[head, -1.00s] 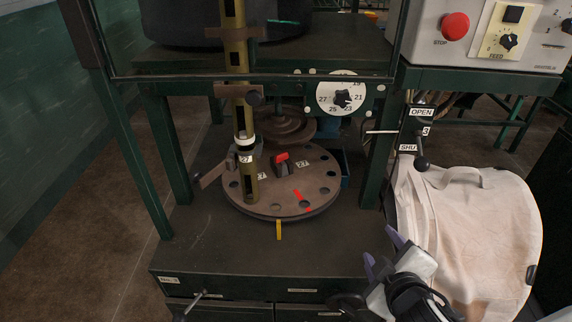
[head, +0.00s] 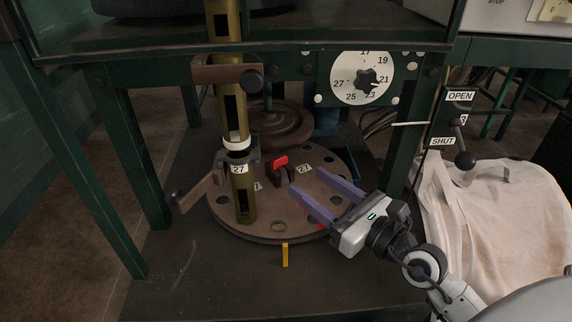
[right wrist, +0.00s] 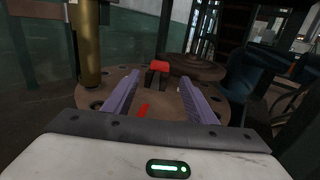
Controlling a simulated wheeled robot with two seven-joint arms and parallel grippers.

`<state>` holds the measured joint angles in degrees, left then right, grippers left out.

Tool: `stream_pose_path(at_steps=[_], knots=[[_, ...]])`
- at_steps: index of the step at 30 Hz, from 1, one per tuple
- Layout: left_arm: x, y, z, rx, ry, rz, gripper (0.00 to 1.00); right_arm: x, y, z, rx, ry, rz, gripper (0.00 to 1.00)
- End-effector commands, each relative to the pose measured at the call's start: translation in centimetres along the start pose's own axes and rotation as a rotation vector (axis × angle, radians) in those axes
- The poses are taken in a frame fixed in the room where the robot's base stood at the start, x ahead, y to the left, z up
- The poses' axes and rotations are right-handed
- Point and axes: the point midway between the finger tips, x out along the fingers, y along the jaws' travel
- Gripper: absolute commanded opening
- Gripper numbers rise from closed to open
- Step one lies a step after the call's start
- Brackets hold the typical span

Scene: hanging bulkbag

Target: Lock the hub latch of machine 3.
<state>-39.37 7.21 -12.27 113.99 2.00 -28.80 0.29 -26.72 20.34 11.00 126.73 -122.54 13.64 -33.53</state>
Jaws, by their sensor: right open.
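The hub latch is a small dark block with a red top (head: 279,161) at the middle of the round brown plate (head: 222,214). In the right wrist view the red latch (right wrist: 159,66) lies ahead, between and beyond the fingertips. My right gripper (head: 307,180) is open, its two purple fingers over the right part of the plate and pointing at the latch, apart from it. The fingers also show in the right wrist view (right wrist: 161,88). A red mark on the plate (right wrist: 143,110) is partly hidden by the gripper in the head view. My left gripper is not in view.
A brass tube (head: 243,200) labelled 27 stands on the plate's left. A yellow pointer (head: 285,254) is at the front edge. A numbered dial (head: 361,78), an OPEN/SHUT lever (head: 464,159) and a pale bag (head: 500,215) are to the right. Green posts flank the plate.

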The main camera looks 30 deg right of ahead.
Motion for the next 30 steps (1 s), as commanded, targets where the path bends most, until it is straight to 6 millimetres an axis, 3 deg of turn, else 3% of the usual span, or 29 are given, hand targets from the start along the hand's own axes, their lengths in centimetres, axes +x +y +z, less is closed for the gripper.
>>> stream_pose_path(at_steps=[12,18,26,30], knots=[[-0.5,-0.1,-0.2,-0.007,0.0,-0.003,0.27,6.9,0.0,0.2,0.005,-0.004,0.0,0.52],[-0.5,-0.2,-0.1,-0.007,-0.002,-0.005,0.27,8.1,0.0,0.1,0.004,-0.003,0.0,0.52],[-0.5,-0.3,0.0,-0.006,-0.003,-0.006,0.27,8.2,0.0,0.1,0.005,-0.002,0.0,0.52],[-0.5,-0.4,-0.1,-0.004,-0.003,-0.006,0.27,8.2,0.0,0.1,0.005,-0.003,0.0,0.28]])
